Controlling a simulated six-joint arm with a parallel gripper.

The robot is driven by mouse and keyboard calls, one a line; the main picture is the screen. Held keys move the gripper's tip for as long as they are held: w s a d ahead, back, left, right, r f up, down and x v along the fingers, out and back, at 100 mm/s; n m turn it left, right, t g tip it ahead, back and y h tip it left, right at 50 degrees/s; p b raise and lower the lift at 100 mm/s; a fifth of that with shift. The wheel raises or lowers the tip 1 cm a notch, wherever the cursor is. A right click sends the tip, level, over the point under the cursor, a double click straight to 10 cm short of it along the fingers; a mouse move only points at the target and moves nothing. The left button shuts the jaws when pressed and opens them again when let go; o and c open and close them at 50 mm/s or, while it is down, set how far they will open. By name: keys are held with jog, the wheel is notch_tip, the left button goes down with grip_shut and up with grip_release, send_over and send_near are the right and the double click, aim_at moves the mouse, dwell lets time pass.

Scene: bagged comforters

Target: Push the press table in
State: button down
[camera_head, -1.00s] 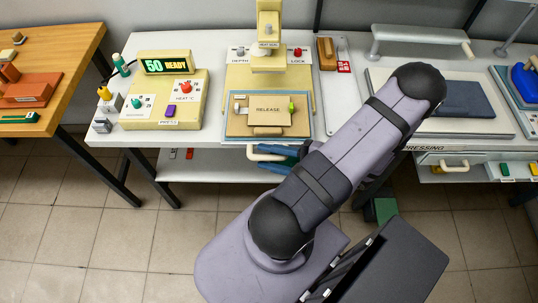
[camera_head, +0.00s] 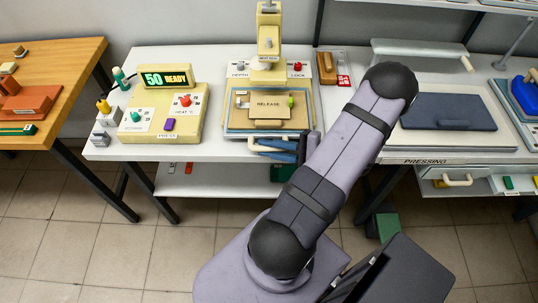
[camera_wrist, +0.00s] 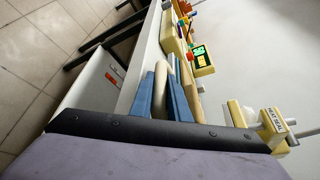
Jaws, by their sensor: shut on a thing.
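The press table (camera_head: 236,128) is a flat tan sliding plate with a blue-edged base, under the cream heat-seal press (camera_head: 267,72) in the head view. A tan board marked RELEASE (camera_head: 268,105) lies on it. A cream bar handle (camera_head: 253,143) is at its front, partly hidden by my gripper (camera_head: 279,148). My gripper's blue fingers are shut on this handle from the front. In the wrist view, the fingers (camera_wrist: 167,97) lie either side of the cream handle (camera_wrist: 159,85).
A cream control box (camera_head: 165,105) with a display reading 50 READY stands left of the press. A pressing station with a dark folded pad (camera_head: 447,112) is to the right. A shelf (camera_head: 215,180) hangs below the bench (camera_head: 105,150). My arm crosses the front.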

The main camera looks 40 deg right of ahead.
jog(key=c, duration=1.7)
grip_release()
jog(key=shift+f, duration=0.1)
jog(key=shift+s, duration=0.1)
